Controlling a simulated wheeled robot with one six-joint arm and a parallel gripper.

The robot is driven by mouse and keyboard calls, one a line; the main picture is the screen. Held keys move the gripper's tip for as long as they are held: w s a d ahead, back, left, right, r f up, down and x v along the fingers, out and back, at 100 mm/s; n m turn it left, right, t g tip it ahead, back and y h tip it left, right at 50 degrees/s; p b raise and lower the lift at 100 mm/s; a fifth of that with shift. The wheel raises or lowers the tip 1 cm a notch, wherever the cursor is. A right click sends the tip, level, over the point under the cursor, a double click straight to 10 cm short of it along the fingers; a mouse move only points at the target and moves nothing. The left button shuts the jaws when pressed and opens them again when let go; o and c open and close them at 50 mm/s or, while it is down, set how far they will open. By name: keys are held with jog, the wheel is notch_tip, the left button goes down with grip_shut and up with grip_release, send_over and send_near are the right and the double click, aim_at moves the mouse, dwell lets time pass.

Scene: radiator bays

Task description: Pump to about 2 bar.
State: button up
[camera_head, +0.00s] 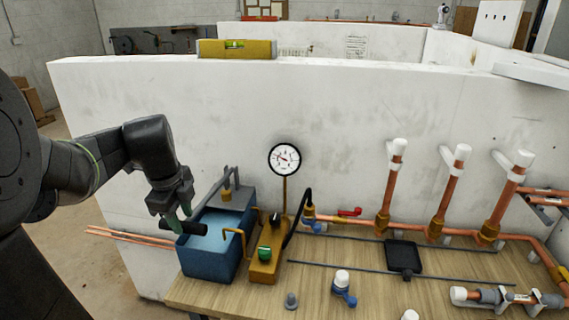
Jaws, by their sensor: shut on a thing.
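The test pump has a blue open tank (212,258) with light blue liquid inside and a brass block (262,268) on its right. A green knob (264,253) sits on the block. A round white pressure gauge (284,159) stands above on a brass stem; its needle points to the left, but the numbers are too small to read. My gripper (181,222) is at the tank's left front edge, shut on the black grip of the pump handle (194,228). The fingers partly hide the grip. A black hose (297,222) runs from the block toward the copper pipework.
Copper risers with white caps (399,147) stand along the white wall (350,110). A red lever (350,211), a black pad (404,258), a blue-based valve (344,288) and other fittings occupy the wooden bench (330,270). A yellow level (237,48) lies on the wall top.

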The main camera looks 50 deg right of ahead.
jog(key=shift+f+h+b, duration=0.3)
jog(key=shift+f+b, duration=0.25)
jog(key=shift+b, duration=0.35)
jog(key=shift+c, duration=0.2)
jog(key=shift+f, duration=0.1)
